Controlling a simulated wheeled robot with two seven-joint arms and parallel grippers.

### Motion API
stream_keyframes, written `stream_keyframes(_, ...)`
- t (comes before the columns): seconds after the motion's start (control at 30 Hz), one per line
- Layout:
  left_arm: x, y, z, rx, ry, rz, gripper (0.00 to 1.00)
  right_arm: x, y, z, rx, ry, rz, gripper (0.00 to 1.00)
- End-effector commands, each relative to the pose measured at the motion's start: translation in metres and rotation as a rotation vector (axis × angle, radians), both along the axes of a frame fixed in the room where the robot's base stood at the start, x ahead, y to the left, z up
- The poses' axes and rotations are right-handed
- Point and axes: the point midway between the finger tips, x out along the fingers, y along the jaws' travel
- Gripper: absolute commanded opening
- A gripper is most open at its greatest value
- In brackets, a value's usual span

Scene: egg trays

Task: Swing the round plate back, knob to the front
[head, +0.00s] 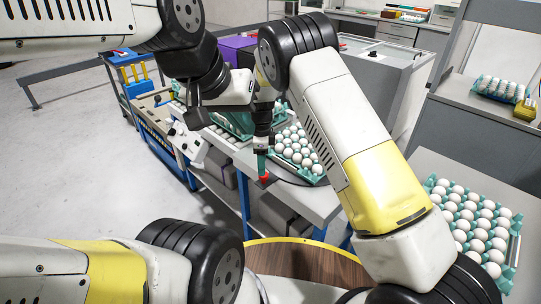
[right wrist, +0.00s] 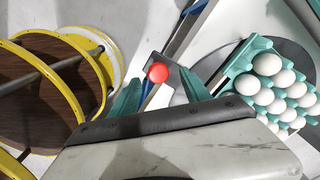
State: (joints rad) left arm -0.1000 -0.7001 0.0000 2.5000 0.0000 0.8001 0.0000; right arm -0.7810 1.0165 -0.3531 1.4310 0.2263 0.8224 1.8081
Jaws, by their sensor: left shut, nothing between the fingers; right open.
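The round plate (head: 292,179) is a dark grey disc at the end of a grey table, largely hidden under an egg tray; its edge also shows in the right wrist view (right wrist: 284,27). The red knob (head: 264,178) is at the plate's near side, directly below my right gripper (head: 262,160). In the right wrist view the knob (right wrist: 158,73) shows between the teal fingers of my right gripper (right wrist: 158,90), which is open; contact cannot be told. My left gripper (head: 196,118) is shut and empty, farther left above the table; its fingertips are hard to make out.
A teal tray of white eggs (head: 279,153) stands on the plate. Another egg tray (head: 511,262) is at the right. A round brown table with yellow rim (head: 253,241) stands in front, and a blue cart (head: 124,60) at the left. The floor at left is clear.

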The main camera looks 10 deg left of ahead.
Motion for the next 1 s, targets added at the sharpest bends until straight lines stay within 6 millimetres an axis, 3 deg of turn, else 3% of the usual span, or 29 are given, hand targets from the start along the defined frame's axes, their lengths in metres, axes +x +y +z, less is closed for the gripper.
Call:
stream_keyframes(0.1, 0.000, 0.000, 0.000, 0.000, 0.000, 0.000, 0.00, 0.001, 0.001, 0.020, 0.002, -0.003, 0.001, 0.55)
stream_keyframes(0.23, 0.000, 0.000, 0.000, 0.000, 0.000, 0.000, 0.00, 0.000, 0.001, 0.033, 0.001, -0.003, 0.001, 0.55)
stream_keyframes(0.7, 0.000, 0.000, 0.000, 0.000, 0.000, 0.000, 0.00, 0.001, -0.005, 0.046, 0.011, -0.003, 0.010, 0.55)
stream_keyframes(0.77, 0.000, 0.000, 0.000, 0.000, 0.000, 0.000, 0.00, 0.003, -0.013, 0.059, 0.028, -0.008, 0.030, 0.55)
stream_keyframes(0.87, 0.000, 0.000, 0.000, 0.000, 0.000, 0.000, 0.00, 0.003, -0.036, 0.095, 0.070, -0.023, 0.096, 0.55)
stream_keyframes(1.0, 0.000, 0.000, 0.000, 0.000, 0.000, 0.000, 0.00, -0.007, -0.082, 0.155, 0.137, -0.070, 0.240, 0.55)
